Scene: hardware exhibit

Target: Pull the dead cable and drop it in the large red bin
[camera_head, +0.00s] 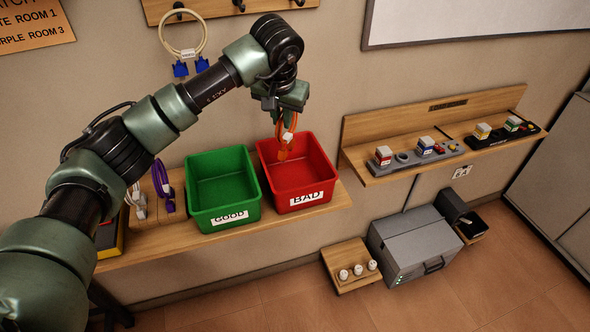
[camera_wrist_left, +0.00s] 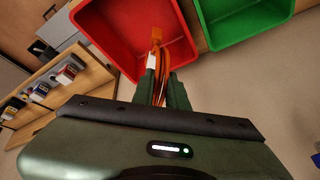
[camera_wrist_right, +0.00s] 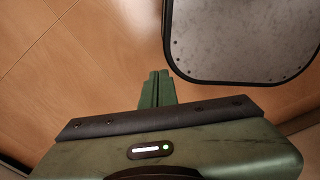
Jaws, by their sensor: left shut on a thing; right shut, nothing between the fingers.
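An orange cable (camera_head: 283,140) hangs from my left gripper (camera_head: 286,112), which is shut on it above the red bin. The cable also shows in the left wrist view (camera_wrist_left: 157,58), with a white tag on it and its orange end hanging toward the bin's inside. The large red bin (camera_head: 322,168) is labelled BAD and stands on a wooden shelf. It also shows in the left wrist view (camera_wrist_left: 112,42) and looks empty. My right gripper (camera_wrist_right: 155,88) is shut and empty in the right wrist view, above a wooden floor.
A green bin (camera_head: 222,163) labelled GOOD stands left of the red bin. White and purple cables (camera_head: 163,185) hang farther left. A blue-ended cable (camera_head: 181,50) hangs from a hook rail above. A shelf with devices (camera_head: 440,140) is at right.

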